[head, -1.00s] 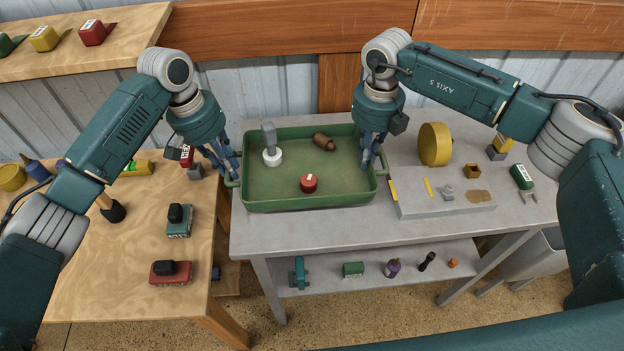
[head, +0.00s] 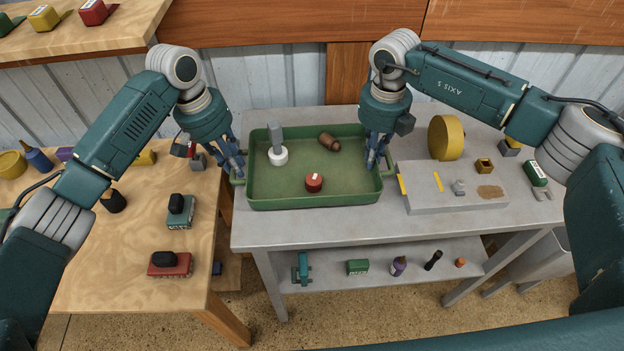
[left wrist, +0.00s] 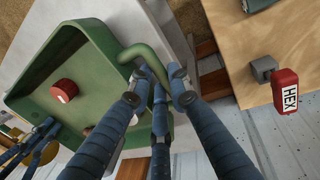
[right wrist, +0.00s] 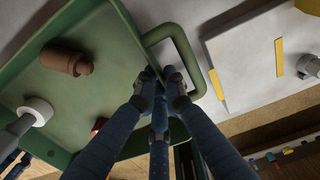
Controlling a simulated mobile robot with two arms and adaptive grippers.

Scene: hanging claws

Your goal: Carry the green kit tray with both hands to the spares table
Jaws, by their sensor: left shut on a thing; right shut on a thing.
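The green kit tray (head: 318,203) is at the left part of the grey metal table (head: 290,233) and looks level. It holds a white-based grey-handled tool (head: 277,150), a brown cylindrical piece (head: 329,141) and a red round piece (head: 314,182). My left gripper (head: 236,172) is shut on the tray's left handle, which also shows in the left wrist view (left wrist: 140,52). My right gripper (head: 376,162) is shut on the right handle, seen in the right wrist view (right wrist: 211,68). Whether the tray's underside touches the table I cannot tell.
Right of the tray are a grey block (head: 450,200) and a yellow disc (head: 446,137). A wooden table (head: 130,285) at left holds a red stamp-like block (head: 170,265), a teal one (head: 181,211) and other items. A wooden shelf (head: 120,35) is at the upper left.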

